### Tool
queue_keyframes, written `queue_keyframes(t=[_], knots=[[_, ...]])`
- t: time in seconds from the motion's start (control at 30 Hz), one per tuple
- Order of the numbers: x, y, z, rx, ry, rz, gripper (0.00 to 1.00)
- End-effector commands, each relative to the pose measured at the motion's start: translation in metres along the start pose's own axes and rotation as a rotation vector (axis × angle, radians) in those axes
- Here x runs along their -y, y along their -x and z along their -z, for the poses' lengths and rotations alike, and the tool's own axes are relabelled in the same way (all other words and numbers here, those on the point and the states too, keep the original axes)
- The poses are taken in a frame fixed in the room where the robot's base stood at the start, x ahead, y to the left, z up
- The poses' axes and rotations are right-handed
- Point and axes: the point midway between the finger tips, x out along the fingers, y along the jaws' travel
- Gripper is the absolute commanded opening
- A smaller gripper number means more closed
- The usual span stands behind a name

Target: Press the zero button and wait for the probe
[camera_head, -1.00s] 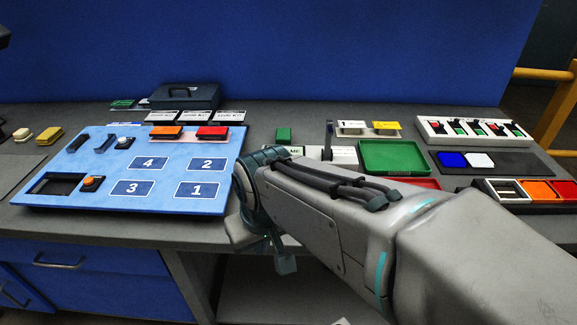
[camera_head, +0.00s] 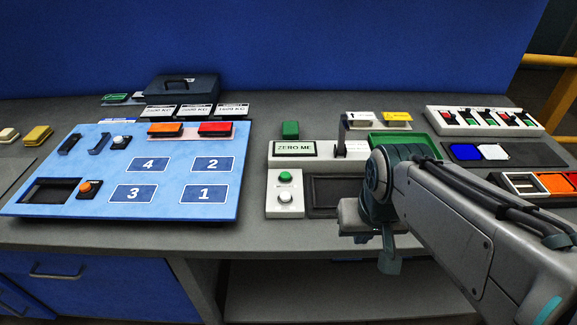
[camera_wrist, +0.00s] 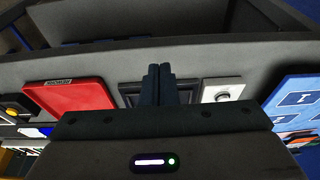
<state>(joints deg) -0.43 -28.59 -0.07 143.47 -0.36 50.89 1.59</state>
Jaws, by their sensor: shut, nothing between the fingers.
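A white button box (camera_head: 285,195) stands at the bench's front, with a green round piece (camera_head: 285,177) above a white round button (camera_head: 285,197). Behind it a display (camera_head: 294,149) reads "ZERO ME". A dark upright post (camera_head: 342,133), perhaps the probe, stands right of the display. A dark rectangular recess (camera_head: 335,192) lies right of the button box. My gripper is shut and empty, its fingers (camera_wrist: 158,76) over the dark framed recess in the wrist view. The button box (camera_wrist: 222,91) is right of the fingers there, apart from them. Any contact below my fingers is hidden.
A blue numbered board (camera_head: 170,200) fills the left side. A green tray (camera_head: 405,142) lies behind my arm; a red tray (camera_wrist: 70,97) is left of my fingers in the wrist view. A switch strip (camera_head: 480,121) stands back right. The bench front edge is close.

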Motion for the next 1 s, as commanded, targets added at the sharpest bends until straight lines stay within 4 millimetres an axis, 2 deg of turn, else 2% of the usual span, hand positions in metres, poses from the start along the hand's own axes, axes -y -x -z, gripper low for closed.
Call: queue_keyframes(t=[0.17, 0.33, 0.47, 0.6, 0.7, 0.83, 1.0], knots=[[0.002, 0.001, 0.002, 0.004, -0.011, 0.01, 0.0], [0.019, 0.004, 0.021, 0.056, -0.147, 0.12, 0.0], [0.052, 0.007, 0.052, 0.137, -0.368, 0.278, 0.0], [0.086, 0.008, 0.096, 0.236, -0.644, 0.442, 0.0], [0.104, 0.006, 0.127, 0.297, -0.827, 0.535, 0.0], [0.118, 0.001, 0.16, 0.355, -1.013, 0.62, 0.0], [0.125, -0.005, 0.182, 0.391, -1.141, 0.676, 0.0]])
